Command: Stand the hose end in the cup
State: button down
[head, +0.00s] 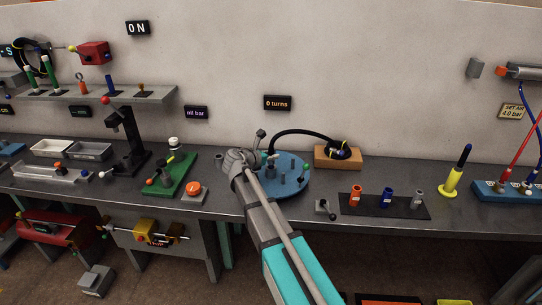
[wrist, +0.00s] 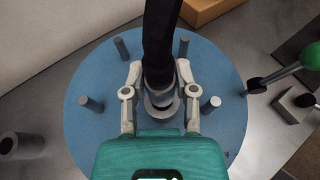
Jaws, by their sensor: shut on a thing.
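The black hose (head: 305,133) arcs from the coil on the wooden block down to my gripper (head: 262,162). In the wrist view my gripper (wrist: 158,92) is shut on the hose end (wrist: 157,76), with one finger on each side of its metal fitting. The fitting points down over the middle of the round blue plate (wrist: 95,130). A grey ring with a dark centre shows just below it; whether they touch cannot be told. A hollow grey cup-like cylinder (wrist: 22,145) stands left of the plate, apart from the hose end. My arm hides part of the grip in the head view.
Several grey pegs (wrist: 122,47) stand on the blue plate around the gripper. The wooden block (head: 323,163) is behind it. A green stand (head: 178,180) is left.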

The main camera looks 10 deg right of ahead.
jog(key=shift+f+b, duration=0.4)
jog(key=shift+f, duration=0.1)
jog(key=shift+c, duration=1.6)
grip_release()
jog(key=shift+r, duration=0.2)
notch_tip(320, 180, up, 11)
jog(key=p, duration=1.1)
jog(key=shift+f, duration=0.2)
